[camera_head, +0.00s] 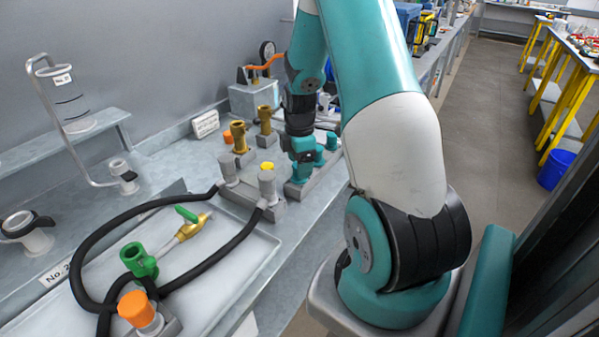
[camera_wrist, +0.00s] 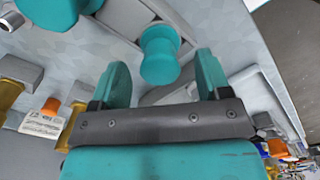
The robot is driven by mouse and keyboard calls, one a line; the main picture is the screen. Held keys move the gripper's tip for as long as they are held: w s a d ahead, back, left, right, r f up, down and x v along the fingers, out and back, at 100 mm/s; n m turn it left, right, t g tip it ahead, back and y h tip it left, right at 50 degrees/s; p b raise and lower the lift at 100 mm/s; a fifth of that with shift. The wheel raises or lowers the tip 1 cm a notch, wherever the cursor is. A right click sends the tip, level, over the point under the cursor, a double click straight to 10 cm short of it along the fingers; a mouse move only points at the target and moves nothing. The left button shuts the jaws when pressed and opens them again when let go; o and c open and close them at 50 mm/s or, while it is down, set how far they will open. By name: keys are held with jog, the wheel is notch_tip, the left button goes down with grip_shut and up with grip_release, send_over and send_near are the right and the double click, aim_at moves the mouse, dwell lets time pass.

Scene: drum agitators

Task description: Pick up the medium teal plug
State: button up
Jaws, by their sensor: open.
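A teal plug (camera_wrist: 160,58) with a rounded flanged head shows in the wrist view, standing at a grey rack (camera_wrist: 172,16). My gripper (camera_wrist: 161,64) is open, with one teal finger on each side of this plug and visible gaps between. A larger teal piece (camera_wrist: 52,10) is cut off at the upper left of the wrist view. In the head view my gripper (camera_head: 301,150) points down over the grey rack (camera_head: 298,191) with teal plugs. One small teal plug (camera_head: 332,141) shows to its right; my gripper partly hides the others. I cannot tell the plugs' size order for certain.
A grey block with brass fittings (camera_head: 239,137) stands left of the rack. A tray (camera_head: 240,268) holds black hoses, a green fitting (camera_head: 138,260) and an orange-capped piece (camera_head: 137,309). A grey box with a gauge (camera_head: 253,100) stands behind. The bench edge runs close along the rack's right side.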

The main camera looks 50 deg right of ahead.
jog(key=shift+f, duration=1.35)
jog(key=c, duration=1)
jog(key=shift+r, duration=0.1)
notch_tip(320, 180, up, 20)
jog(key=shift+f+b, duration=0.1)
jog(key=shift+b, duration=0.55)
